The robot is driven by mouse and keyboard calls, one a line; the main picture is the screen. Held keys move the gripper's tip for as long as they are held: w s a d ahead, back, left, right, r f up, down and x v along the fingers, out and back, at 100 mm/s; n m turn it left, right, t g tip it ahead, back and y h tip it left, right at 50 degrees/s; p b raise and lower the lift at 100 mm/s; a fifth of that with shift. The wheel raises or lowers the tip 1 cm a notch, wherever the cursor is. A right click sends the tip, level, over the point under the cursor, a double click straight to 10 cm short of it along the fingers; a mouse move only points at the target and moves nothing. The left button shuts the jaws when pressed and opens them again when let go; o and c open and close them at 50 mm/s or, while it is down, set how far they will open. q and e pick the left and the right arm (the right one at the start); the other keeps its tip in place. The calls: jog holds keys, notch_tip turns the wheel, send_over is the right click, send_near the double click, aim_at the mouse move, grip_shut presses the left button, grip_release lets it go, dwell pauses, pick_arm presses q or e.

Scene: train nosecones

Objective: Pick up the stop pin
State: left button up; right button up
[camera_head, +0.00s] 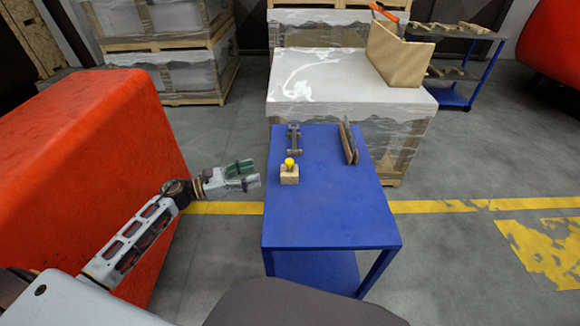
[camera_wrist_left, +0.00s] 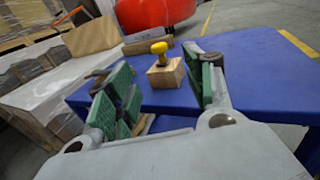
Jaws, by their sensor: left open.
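The stop pin has a yellow knob (camera_head: 290,162) and stands upright in a small wooden block (camera_head: 289,178) near the left edge of the blue table. In the left wrist view the yellow knob (camera_wrist_left: 159,48) and its block (camera_wrist_left: 165,74) show beyond the fingers, roughly between them. My left gripper (camera_head: 250,175) is open and empty, to the left of the block and apart from it. Its green finger pads (camera_wrist_left: 160,95) face each other in the wrist view. The pin's shaft is mostly hidden in the block. My right gripper is not in view.
The blue table (camera_head: 325,215) also holds a bracket-like part (camera_head: 294,139) behind the block and a dark flat piece (camera_head: 348,142) standing at the back right. Its front half is clear. A large red body (camera_head: 90,170) stands left of my arm. A wrapped pallet (camera_head: 345,80) stands behind.

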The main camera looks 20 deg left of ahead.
pick_arm(q)
send_near(289, 161)
jog(key=shift+f+x, duration=0.25)
jog(key=shift+x, duration=0.9)
jog(key=shift+p+x, duration=0.3)
jog(key=shift+x, duration=0.75)
jog(key=shift+w+d, duration=0.15)
jog(key=shift+d, duration=0.1)
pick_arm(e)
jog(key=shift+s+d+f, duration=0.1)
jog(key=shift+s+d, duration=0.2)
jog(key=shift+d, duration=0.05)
pick_arm(q)
jog(key=shift+x, duration=1.25)
jog(key=shift+w+d+f, duration=0.2)
jog(key=shift+w+d, duration=0.35)
jog(key=shift+w+d+p, duration=0.3)
jog(key=shift+d, duration=0.1)
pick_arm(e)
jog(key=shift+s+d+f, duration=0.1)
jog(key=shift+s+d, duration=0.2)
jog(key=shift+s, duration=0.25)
